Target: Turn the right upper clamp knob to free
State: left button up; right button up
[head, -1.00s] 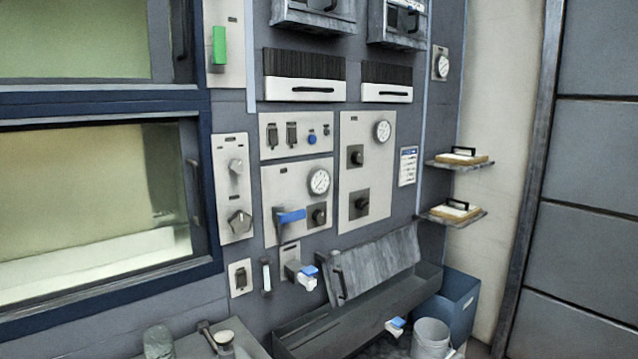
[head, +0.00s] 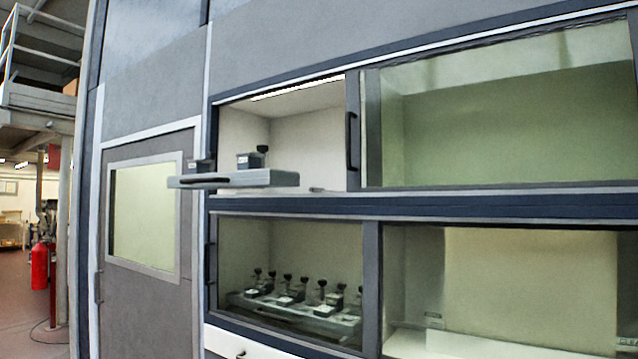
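In the head view, the upper left bay (head: 300,130) is open and a grey tray (head: 235,181) sticks out of its front to the left. A small dark clamp block (head: 248,162) with a black knob (head: 262,149) on top stands on the tray's right part. Another dark block (head: 201,165) stands at the tray's left part; no knob is clear on it. How far the knob is turned cannot be told. Neither of my grippers is in view.
Behind glass in the lower bay, several black-knobbed clamps (head: 290,288) stand on a tray (head: 300,316). The upper right bay (head: 500,110) is behind a closed pane. A grey door (head: 145,240) with a window stands left. A red extinguisher (head: 39,268) is far left.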

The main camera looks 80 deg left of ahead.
aim_at(262, 149)
jog(key=u, duration=2.85)
